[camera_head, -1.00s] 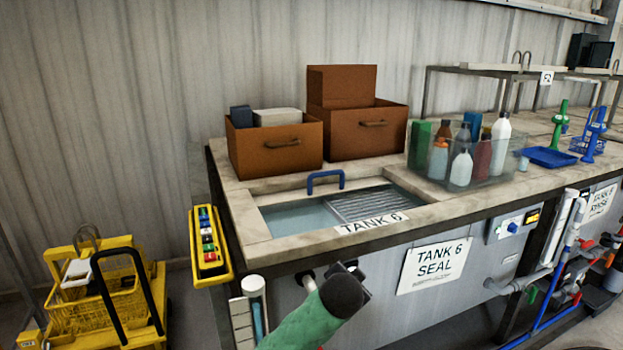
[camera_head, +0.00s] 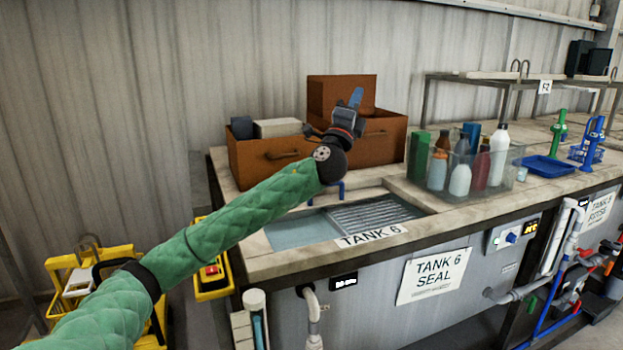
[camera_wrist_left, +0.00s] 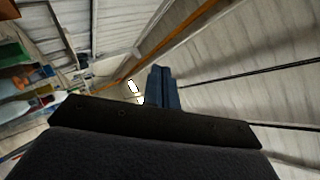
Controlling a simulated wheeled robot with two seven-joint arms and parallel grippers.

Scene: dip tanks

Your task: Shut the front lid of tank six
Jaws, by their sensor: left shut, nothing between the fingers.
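Tank six is an open rectangular basin in the counter, with pale blue water (camera_head: 292,231) and a ribbed metal grate (camera_head: 378,213) showing in its mouth. A "TANK 6" label (camera_head: 371,236) lies along its front edge. A blue handle (camera_head: 341,188) stands at the back edge of the opening, partly hidden by my arm; whether it belongs to the front lid I cannot tell. My left gripper (camera_head: 356,97) is raised above the tank's back edge, in front of the brown boxes, with its blue fingers shut and pointing up. They also show in the left wrist view (camera_wrist_left: 163,88), empty.
Brown boxes (camera_head: 262,170) stand behind the tank. A clear bin (camera_head: 446,190) of bottles stands to the right, with a blue tray (camera_head: 551,166) beyond. A yellow control box (camera_head: 212,284) hangs at the left corner. A "TANK 6 SEAL" sign (camera_head: 433,277) is on the front.

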